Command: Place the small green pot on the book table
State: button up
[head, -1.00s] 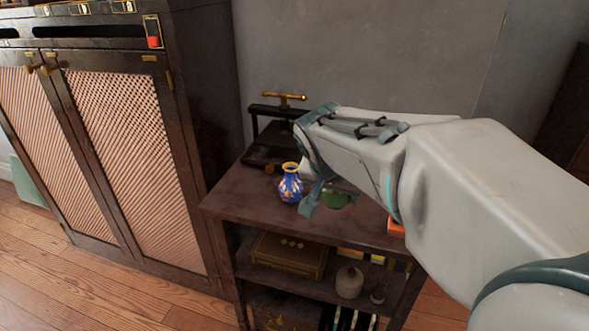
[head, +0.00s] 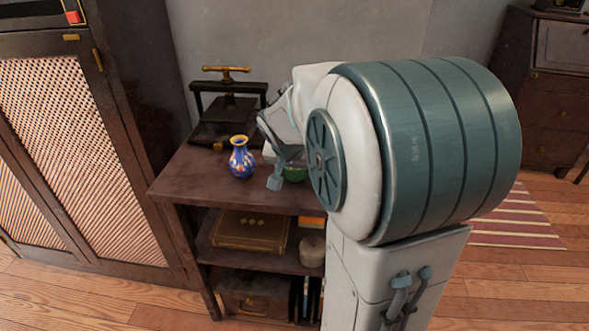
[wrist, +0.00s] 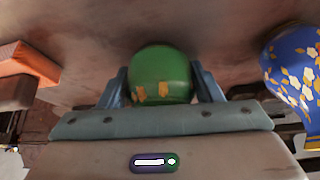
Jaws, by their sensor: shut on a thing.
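The small green pot (wrist: 160,75) sits between the two blue-grey fingers of my gripper (wrist: 163,88) in the wrist view. My gripper is shut on it. In the head view only part of the green pot (head: 293,174) shows, behind one finger of my gripper (head: 284,178). The pot is at the top of a dark wooden table (head: 190,180) with shelves below. I cannot tell whether its base touches the top. My arm hides the right part of this table.
A blue flowered vase (head: 241,157) stands close left of my gripper. A black press (head: 227,112) with a brass handle stands behind it. A box (head: 250,230) and a round jar (head: 312,251) are on the shelf below. A tall cabinet (head: 60,130) stands left.

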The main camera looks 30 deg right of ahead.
jog(key=shift+f, duration=0.1)
jog(key=o, duration=1.1)
jog(key=shift+r, duration=0.25)
jog(key=p+v, duration=0.3)
jog(key=v, duration=0.9)
jog(key=s+a+f+n+g+y, duration=0.1)
jog(key=s+a+f+n, duration=0.1)
jog(key=s+a+f, duration=0.1)
jog(key=s+a+f+n+g+y, duration=0.1)
jog(key=s+a+f+n, duration=0.2)
jog(key=s, duration=0.3)
jog(key=s+a+f+n+g+y, duration=0.1)
jog(key=s+a+f+n, duration=0.2)
jog(key=s+f, duration=0.1)
jog(key=shift+s+a+f+y, duration=0.35)
jog(key=shift+s+f+y, duration=0.05)
jog(key=shift+s, duration=0.25)
